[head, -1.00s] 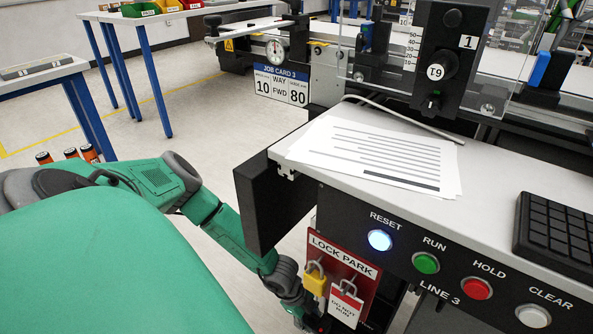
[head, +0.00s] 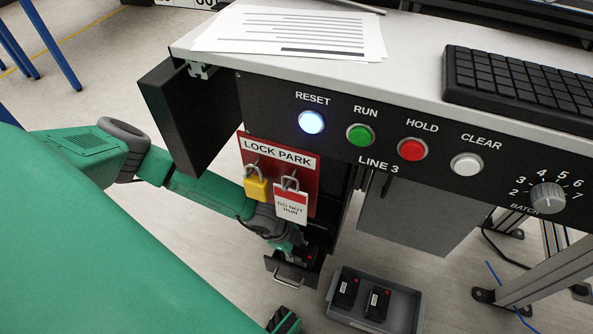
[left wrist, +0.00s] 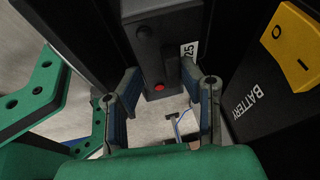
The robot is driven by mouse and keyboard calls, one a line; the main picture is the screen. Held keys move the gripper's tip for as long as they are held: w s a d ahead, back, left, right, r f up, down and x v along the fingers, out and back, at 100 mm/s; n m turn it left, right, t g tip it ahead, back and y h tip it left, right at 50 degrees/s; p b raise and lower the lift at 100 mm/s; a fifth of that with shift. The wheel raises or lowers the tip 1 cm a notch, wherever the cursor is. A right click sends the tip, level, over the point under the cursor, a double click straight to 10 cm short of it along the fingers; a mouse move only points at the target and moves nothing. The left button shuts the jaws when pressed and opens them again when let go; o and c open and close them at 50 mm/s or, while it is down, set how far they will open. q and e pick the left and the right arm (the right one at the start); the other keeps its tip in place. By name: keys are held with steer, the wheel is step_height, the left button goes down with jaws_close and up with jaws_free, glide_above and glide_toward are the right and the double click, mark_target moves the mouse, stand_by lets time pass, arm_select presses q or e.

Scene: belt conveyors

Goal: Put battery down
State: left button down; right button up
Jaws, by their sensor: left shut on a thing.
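My left gripper (head: 296,246) is below the red lock board, partly hidden by its hanging tag and my arm. In the left wrist view its two fingers (left wrist: 163,108) are closed on a black battery (left wrist: 157,62) with a red dot and a label reading 25. In the head view, the held battery (head: 309,258) shows only as a small dark piece with a red dot, at an open drawer-like holder (head: 290,279) with a handle. I cannot tell whether it touches the holder.
A grey tray (head: 414,312) with two black batteries (head: 376,303) stands right of the holder. The lock board (head: 305,173) carries a yellow padlock (head: 256,188) and a tag. A black panel marked BATTERY (left wrist: 262,100) with a yellow switch plate (left wrist: 292,45) is close on the right.

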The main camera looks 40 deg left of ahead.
arm_select(q)
steer(key=shift+w+d+f, duration=0.1)
steer(key=shift+w+f, duration=0.05)
steer(key=shift+f, duration=0.05)
steer(key=shift+f, duration=0.1)
steer(key=shift+f, duration=0.3)
steer(key=shift+f, duration=0.2)
steer(key=c, duration=1.4)
jaws_free()
steer(key=shift+o, duration=0.2)
